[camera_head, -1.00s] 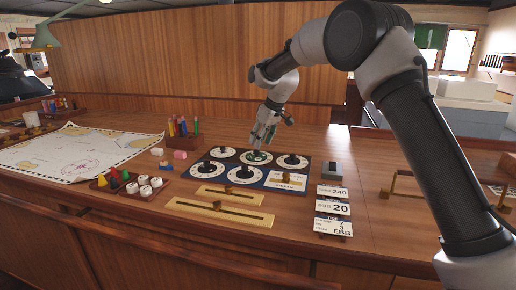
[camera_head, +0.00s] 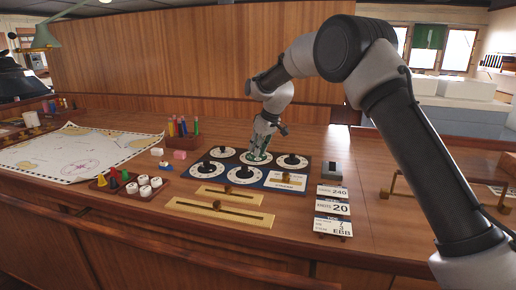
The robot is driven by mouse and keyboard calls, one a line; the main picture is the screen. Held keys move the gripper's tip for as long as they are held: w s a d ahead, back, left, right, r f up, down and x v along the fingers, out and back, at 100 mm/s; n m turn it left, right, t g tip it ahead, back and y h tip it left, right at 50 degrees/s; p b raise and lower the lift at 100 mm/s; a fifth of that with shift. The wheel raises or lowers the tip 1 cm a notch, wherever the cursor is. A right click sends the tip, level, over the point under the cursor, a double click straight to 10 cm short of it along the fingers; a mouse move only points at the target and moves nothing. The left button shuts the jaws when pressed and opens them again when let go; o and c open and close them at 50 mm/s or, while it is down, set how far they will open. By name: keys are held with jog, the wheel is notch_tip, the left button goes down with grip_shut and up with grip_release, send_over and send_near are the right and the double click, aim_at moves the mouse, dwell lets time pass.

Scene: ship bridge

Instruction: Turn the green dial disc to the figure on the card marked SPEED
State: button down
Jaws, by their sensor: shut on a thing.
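The green dial disc (camera_head: 248,158) is the middle one in the back row of a dark panel (camera_head: 262,168) on the wooden desk. My gripper (camera_head: 258,153) points down at this dial and is shut on its knob, which the fingers mostly hide. The disc's figures are too small to read. A column of white cards stands right of the panel: the top card (camera_head: 333,192) shows 240, the middle card (camera_head: 333,208) shows 20, and the lowest card (camera_head: 333,228) shows 7, 3 and EBB. Their small headings are too blurred to read surely.
Other dials (camera_head: 291,161) with black knobs surround the green one. Two brass slider plates (camera_head: 218,212) lie in front. A grey box (camera_head: 332,171) stands right of the panel. A chart (camera_head: 75,150), pen holder (camera_head: 182,138) and tray of pieces (camera_head: 130,188) are left.

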jog(key=m+h, duration=0.1)
jog(key=m, duration=0.2)
jog(key=shift+s+a+t, duration=0.15)
jog(key=shift+t, duration=0.25)
jog(key=shift+a+m+t+h, duration=0.15)
jog(key=shift+m+h, duration=0.25)
jog(key=shift+m, duration=0.8)
jog(key=shift+m+t+h, duration=0.15)
jog(key=shift+m+h, duration=0.25)
jog(key=shift+m, duration=0.8)
jog(key=c, duration=1.3)
grip_release()
